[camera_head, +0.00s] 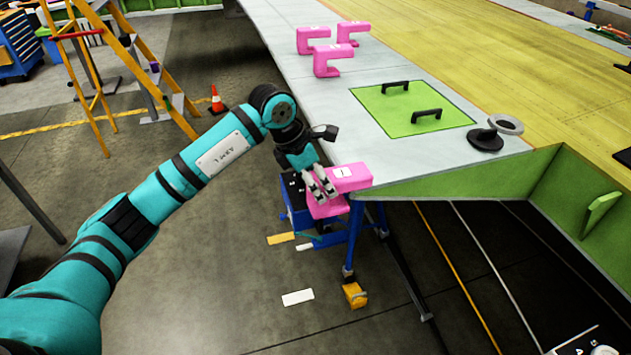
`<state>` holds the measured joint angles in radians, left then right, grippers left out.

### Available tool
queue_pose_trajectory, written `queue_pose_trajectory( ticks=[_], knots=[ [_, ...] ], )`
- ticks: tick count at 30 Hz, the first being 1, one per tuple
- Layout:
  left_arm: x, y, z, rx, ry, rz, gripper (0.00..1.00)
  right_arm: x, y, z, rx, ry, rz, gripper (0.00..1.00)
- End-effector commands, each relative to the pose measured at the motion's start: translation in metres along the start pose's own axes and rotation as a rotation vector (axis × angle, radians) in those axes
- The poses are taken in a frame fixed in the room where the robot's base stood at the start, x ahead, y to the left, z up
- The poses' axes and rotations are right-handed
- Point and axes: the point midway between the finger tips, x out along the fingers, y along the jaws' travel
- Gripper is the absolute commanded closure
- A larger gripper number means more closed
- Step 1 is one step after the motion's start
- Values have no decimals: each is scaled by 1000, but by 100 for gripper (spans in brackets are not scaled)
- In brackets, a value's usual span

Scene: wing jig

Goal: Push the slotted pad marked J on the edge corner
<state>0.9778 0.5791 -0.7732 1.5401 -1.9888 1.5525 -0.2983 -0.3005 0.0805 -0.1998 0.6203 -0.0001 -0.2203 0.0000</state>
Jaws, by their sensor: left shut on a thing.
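The pink slotted pad (350,178) with a white label sits at the near corner of the wing panel (420,180). Its label carries a small dark mark, too small to read surely. My left gripper (322,190) is shut on this pad, its fingers at the pad's left part. The pad lies at the panel's edge, with part over the top and part outside it. How deep the edge sits in the slot is hidden. My right gripper is not in view.
Several pink slotted pads (333,60) stand farther back on the panel. A green hatch (400,125) with black handles and a dark suction-cup-like tool (486,140) lie to the right. Blue trestle legs (354,235) stand below the corner.

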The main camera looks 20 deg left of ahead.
Motion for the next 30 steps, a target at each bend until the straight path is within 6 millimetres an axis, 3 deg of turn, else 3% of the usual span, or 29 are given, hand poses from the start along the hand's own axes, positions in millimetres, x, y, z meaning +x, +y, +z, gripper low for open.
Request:
queue_pose_trajectory(
  ticks=[30],
  knots=[
    [14, 0, 27, 0, -1, 2, 74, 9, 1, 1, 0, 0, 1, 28]
  ],
)
